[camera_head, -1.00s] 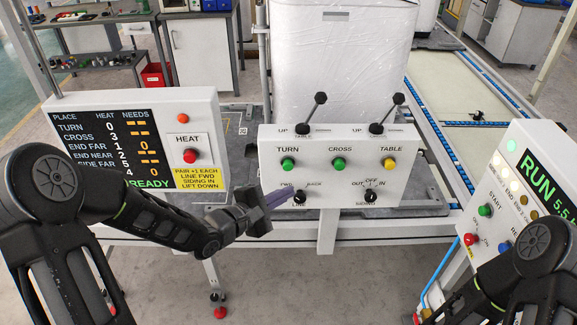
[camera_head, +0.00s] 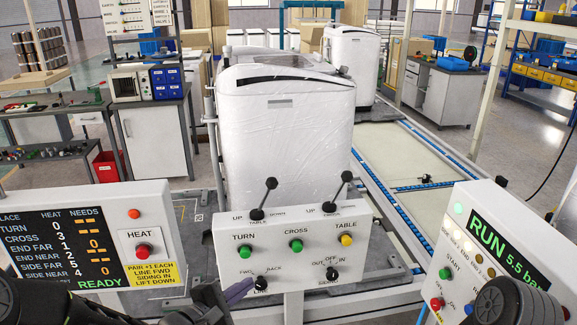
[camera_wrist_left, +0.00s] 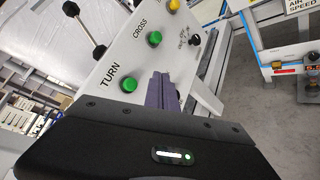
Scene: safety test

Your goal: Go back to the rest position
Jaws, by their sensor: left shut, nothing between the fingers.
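My left gripper (camera_head: 238,291) is at the lower left of the control box (camera_head: 290,284) in the head view, by the black LINE selector knob (camera_head: 261,284). Its purple fingers are shut with nothing between them. I cannot tell whether the fingertips touch the knob. In the left wrist view the shut fingers (camera_wrist_left: 163,92) point at the box face, beside the green TURN button (camera_wrist_left: 129,85). My right arm (camera_head: 515,302) shows only as a dark joint at the lower right; its gripper is out of view.
The HEAT panel (camera_head: 140,225) stands at left and the RUN panel (camera_head: 505,235) at right, close to my arms. Two black levers (camera_head: 268,190) rise from the control box. A wrapped white machine (camera_head: 285,135) stands behind it. A conveyor with blue edges (camera_head: 400,227) runs at right.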

